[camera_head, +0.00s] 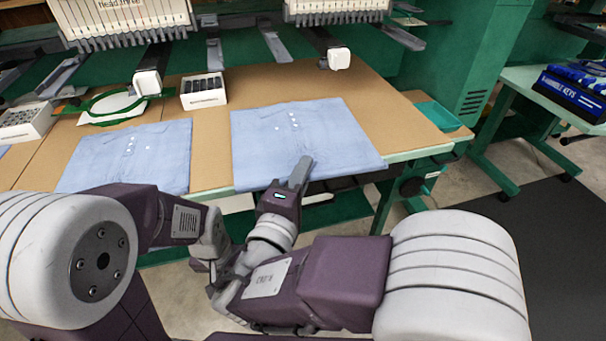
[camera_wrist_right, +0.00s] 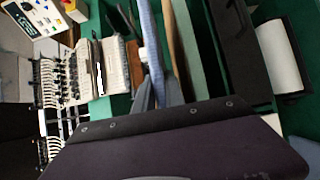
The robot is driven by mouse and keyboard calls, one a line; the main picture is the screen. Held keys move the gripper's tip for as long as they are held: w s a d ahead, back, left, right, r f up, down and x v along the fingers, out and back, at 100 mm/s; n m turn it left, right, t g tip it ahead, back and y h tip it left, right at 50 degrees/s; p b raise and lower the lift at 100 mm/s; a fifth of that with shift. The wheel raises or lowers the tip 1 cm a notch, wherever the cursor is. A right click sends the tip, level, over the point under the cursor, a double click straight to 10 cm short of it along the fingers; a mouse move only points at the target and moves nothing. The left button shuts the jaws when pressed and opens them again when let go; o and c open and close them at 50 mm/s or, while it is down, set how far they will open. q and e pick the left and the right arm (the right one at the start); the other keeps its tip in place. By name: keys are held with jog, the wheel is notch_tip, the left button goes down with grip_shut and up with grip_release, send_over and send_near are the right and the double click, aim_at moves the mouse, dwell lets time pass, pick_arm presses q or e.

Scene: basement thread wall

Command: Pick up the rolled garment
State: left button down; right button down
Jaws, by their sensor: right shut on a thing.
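A light blue folded shirt (camera_head: 300,130) with white buttons lies flat on the brown worktable, its front part at the table's front edge. It looks flat, not rolled. My right gripper (camera_head: 302,168) is at that front edge, shut on the shirt. In the right wrist view the shirt (camera_wrist_right: 151,40) shows edge-on as a thin blue strip running between the grey fingers of my right gripper (camera_wrist_right: 158,92). A second, similar blue shirt (camera_head: 130,155) lies flat to the left.
The worktable (camera_head: 212,135) has embroidery machine heads (camera_head: 335,8) above its back. A white box (camera_head: 203,92) and a green hoop (camera_head: 113,105) stand behind the shirts. A teal tray (camera_head: 439,115) is at the right. Blue boxes (camera_head: 572,90) lie on a side table.

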jog(key=s+d+r+p, duration=0.1)
jog(key=s+d+r, duration=0.1)
jog(key=d, duration=0.3)
jog(key=s+d+r+p, duration=0.1)
jog(key=s+d+r, duration=0.2)
jog(key=d+r, duration=0.2)
jog(key=shift+d+r, duration=0.15)
jog(key=shift+d, duration=0.2)
